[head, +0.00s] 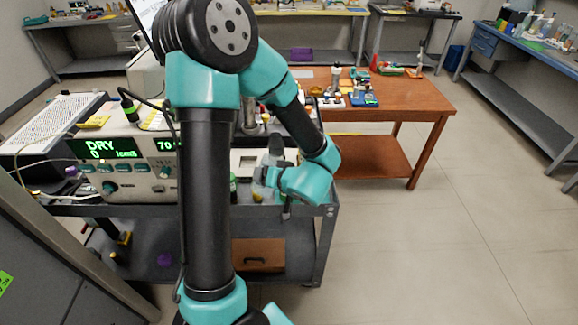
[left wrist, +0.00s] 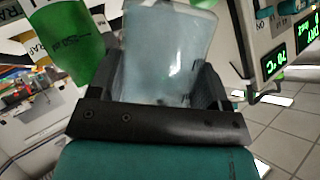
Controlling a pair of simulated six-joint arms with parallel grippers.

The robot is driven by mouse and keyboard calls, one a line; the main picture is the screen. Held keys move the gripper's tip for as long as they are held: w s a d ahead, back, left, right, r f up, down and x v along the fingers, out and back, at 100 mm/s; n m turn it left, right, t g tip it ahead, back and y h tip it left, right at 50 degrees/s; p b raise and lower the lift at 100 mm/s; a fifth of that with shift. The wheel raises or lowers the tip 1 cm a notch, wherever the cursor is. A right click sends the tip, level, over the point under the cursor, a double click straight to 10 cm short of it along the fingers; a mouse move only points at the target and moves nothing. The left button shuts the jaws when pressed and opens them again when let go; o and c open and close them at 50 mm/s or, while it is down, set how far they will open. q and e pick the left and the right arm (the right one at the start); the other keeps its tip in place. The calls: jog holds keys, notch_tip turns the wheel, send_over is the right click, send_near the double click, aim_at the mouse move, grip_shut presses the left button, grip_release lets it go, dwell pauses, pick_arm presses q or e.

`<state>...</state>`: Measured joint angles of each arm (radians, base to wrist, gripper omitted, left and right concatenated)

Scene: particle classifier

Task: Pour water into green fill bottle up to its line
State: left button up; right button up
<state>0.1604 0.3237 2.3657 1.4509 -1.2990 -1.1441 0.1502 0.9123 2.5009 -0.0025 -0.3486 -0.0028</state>
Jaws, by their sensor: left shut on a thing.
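My left gripper (left wrist: 165,82) is shut on a translucent pale blue-grey container (left wrist: 167,45), with a dark finger on each side of it. In the head view this gripper (head: 266,178) is over the front right part of the cart, and the container (head: 275,148) shows only as a small grey shape. A green bottle (left wrist: 66,38) with dark print is at the upper left of the left wrist view, close beside the held container. In the head view, a small green item (head: 233,184) shows beside my arm, mostly hidden. The green bottle's level and line cannot be made out. My right gripper is not in view.
A machine with green displays (head: 105,147) stands on the cart's left side. The grey cart (head: 318,200) has a lower shelf with a brown box (head: 258,254). A wooden table (head: 410,97) with small items stands behind. The floor at right is clear.

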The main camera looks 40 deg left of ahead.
pick_arm(q)
jog(key=shift+w+r, duration=0.2)
jog(key=shift+r, duration=0.45)
jog(key=shift+w+r+m+g, duration=0.15)
jog(key=shift+r+m+g, duration=0.3)
jog(key=shift+m+g, duration=0.15)
dwell(0.5)
jog(key=shift+f+m+g, duration=0.55)
jog(key=shift+m+g, duration=0.45)
jog(key=shift+g, duration=0.2)
dwell(2.0)
